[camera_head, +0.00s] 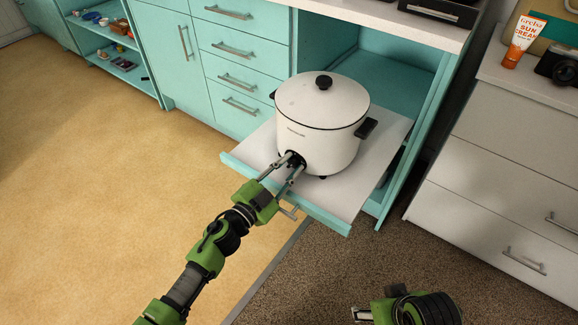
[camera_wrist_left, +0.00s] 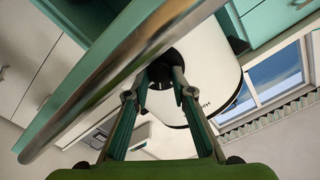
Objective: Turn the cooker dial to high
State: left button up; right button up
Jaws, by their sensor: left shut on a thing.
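The white cooker (camera_head: 318,112) with a black-knobbed lid stands on a pulled-out shelf (camera_head: 372,165) in the head view. Its black dial (camera_head: 291,158) is low on the front. My left gripper (camera_head: 294,163) reaches in from the front left and is shut on the dial, whose marking cannot be read. In the left wrist view the fingers (camera_wrist_left: 160,72) close around the dark dial, with the white cooker body (camera_wrist_left: 205,75) behind. My right gripper (camera_head: 362,314) is at the bottom edge of the head view, away from the cooker; its fingers are mostly cut off.
Teal drawers (camera_head: 240,65) stand left of the shelf. A white drawer unit (camera_head: 510,150) is at the right, with a sunscreen tube (camera_head: 523,40) and a camera (camera_head: 558,65) on top. The pull-out shelf's edge and handle lie just below my left gripper. The floor in front is clear.

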dwell(0.3)
pick_arm(q)
jog(key=o, duration=1.1)
jog(key=v, duration=1.2)
